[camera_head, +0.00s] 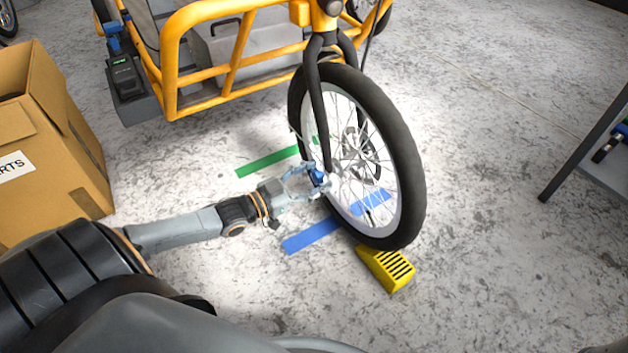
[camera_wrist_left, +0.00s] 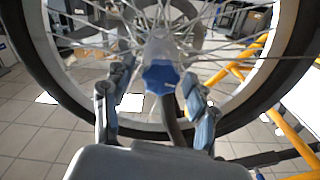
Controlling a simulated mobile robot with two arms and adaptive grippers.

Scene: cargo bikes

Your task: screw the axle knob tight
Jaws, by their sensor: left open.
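The axle knob (camera_wrist_left: 160,78) is blue and sits at the wheel's hub, at the lower end of the black fork, in the middle of the left wrist view. In the head view the blue knob (camera_head: 317,177) shows at my left gripper's tips. My left gripper (camera_head: 308,181) reaches in from the left. In the wrist view its two fingers (camera_wrist_left: 155,103) are open, one on each side of the knob, with gaps visible. The front wheel (camera_head: 405,165) stands upright in the fork (camera_head: 316,95). My right gripper is not in view.
A yellow block (camera_head: 386,268) lies at the wheel's bottom. Blue tape (camera_head: 312,236) and green tape (camera_head: 267,162) mark the floor. A cardboard box (camera_head: 60,150) stands at left. The yellow cargo frame (camera_head: 235,60) is behind. Floor to the right of the wheel is clear up to a table leg (camera_head: 585,150).

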